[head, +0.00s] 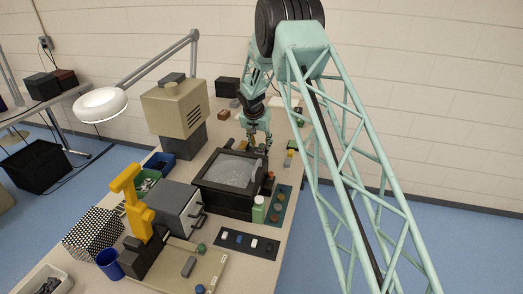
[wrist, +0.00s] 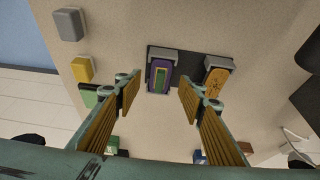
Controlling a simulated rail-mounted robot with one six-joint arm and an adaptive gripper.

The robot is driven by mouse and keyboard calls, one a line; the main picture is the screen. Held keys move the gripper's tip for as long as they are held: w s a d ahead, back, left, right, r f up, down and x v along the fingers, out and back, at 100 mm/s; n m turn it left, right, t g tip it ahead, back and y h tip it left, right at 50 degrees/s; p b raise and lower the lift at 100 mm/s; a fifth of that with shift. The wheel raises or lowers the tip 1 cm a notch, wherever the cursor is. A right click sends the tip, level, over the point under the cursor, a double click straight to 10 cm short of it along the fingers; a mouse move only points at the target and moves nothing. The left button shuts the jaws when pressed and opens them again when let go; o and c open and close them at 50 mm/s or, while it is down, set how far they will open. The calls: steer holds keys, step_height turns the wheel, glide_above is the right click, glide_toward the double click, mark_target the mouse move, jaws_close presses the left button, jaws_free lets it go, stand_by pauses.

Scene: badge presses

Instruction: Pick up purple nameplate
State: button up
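The purple nameplate (wrist: 159,79) shows in the wrist view, with a green and dark centre. It leans on a grey block at the edge of a dark strip (wrist: 190,56). My gripper (wrist: 160,92) is open, with one ribbed finger to the left of the nameplate and one to the right. The fingers appear apart from it, and nothing is between them in their grip. In the head view my gripper (head: 257,146) is over the far part of the bench, behind the black-framed machine. I cannot make out the purple nameplate there.
An orange nameplate (wrist: 216,84) stands close to the right finger. Grey (wrist: 69,24), yellow (wrist: 82,68) and green (wrist: 88,96) blocks lie to the left. In the head view, the black-framed machine (head: 227,202) and a beige press (head: 174,108) stand near the arm.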

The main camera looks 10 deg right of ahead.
steer(key=shift+x, duration=0.9)
steer(key=c, duration=0.9)
